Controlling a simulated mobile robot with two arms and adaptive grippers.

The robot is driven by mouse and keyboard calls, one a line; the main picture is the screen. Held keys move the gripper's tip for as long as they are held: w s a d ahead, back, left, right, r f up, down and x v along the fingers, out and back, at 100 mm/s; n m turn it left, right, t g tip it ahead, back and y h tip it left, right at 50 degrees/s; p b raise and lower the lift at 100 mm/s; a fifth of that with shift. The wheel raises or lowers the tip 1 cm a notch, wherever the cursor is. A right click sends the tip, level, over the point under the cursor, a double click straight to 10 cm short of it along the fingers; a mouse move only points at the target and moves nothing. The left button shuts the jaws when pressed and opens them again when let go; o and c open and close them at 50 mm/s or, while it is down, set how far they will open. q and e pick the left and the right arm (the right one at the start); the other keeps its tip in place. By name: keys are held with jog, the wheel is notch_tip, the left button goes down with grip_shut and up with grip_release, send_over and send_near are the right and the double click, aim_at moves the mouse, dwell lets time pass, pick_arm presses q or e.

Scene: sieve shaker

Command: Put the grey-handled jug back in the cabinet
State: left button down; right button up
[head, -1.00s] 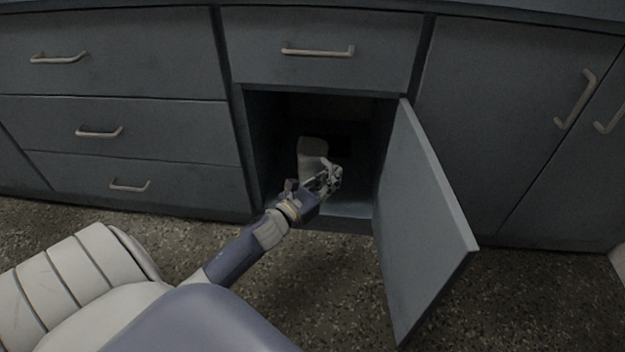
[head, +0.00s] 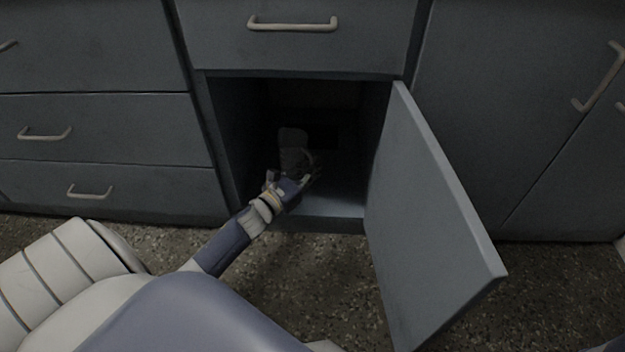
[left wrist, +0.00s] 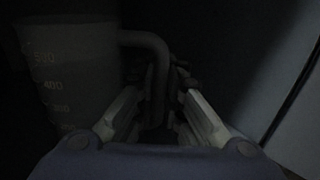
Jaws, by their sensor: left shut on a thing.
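The jug (head: 292,138) is inside the open cabinet (head: 335,208), dim in shadow. In the left wrist view the jug (left wrist: 72,75) stands at the left with volume marks on its wall, and its grey handle (left wrist: 150,42) reaches right and down between my fingers. My left gripper (head: 305,172) is shut on the handle, just inside the cabinet opening. The jug looks roughly upright. Its base is hidden behind my gripper in the head view, so I cannot tell whether it touches the cabinet floor. My right gripper is not in view.
The cabinet door (head: 430,210) stands open toward me on the right of the opening. A closed drawer (head: 290,40) is above, and more drawers (head: 105,130) are at the left. The cabinet floor right of the jug looks clear.

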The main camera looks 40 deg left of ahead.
pick_arm(q)
jog(key=shift+f+b, duration=1.3)
jog(key=shift+f, duration=0.5)
jog(key=shift+f, duration=0.15)
jog(key=c, duration=1.7)
grip_release()
